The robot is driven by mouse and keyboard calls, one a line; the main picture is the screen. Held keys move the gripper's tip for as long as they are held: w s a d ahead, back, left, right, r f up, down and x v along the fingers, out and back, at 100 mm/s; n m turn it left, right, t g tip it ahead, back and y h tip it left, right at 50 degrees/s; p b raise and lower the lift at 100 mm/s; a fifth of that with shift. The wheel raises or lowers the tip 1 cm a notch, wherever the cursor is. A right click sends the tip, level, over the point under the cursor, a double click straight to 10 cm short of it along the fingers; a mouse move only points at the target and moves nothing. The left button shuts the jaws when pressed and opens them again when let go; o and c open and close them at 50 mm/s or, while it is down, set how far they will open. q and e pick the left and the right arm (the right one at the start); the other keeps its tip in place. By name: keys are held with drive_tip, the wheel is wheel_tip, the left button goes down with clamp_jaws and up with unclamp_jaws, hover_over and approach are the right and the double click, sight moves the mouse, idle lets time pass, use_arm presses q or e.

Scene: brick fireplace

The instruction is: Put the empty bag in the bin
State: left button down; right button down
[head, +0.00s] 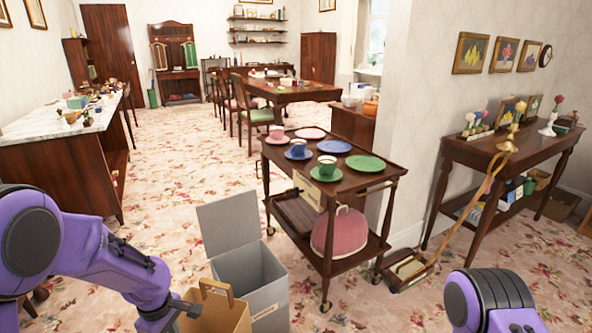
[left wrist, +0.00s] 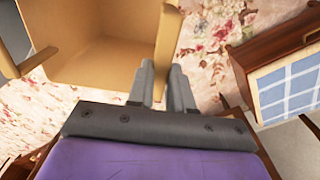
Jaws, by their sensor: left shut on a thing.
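A tan paper bag (head: 222,318) with a handle stands upright at the bottom of the head view, partly cut off by the frame edge. My left gripper (head: 190,308) is shut on its handle. In the left wrist view the gripper (left wrist: 168,75) closes on the handle (left wrist: 168,38), and the visible inside of the bag (left wrist: 100,62) looks empty. A grey bin (head: 268,295) with its lid (head: 228,222) raised stands just behind and right of the bag. Its floor is hidden. Of my right arm only a link shows; its gripper is out of view.
A wooden trolley (head: 345,215) with cups and plates stands right behind the bin. A marble-topped counter (head: 40,135) is at the left, a console table (head: 480,155) at the right. Flowered carpet (head: 165,235) is open left of the bin.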

use_arm(q)
drive_tip(key=d+r+m+p, duration=0.3)
drive_tip(key=d+r+m, duration=0.1)
drive_tip(key=r+m, duration=0.3)
drive_tip(key=d+r+m+p, duration=0.4)
drive_tip(key=r+m, duration=0.4)
drive_tip(key=r, duration=0.2)
drive_tip(key=shift+d, duration=0.75)
drive_tip(key=shift+w, duration=0.1)
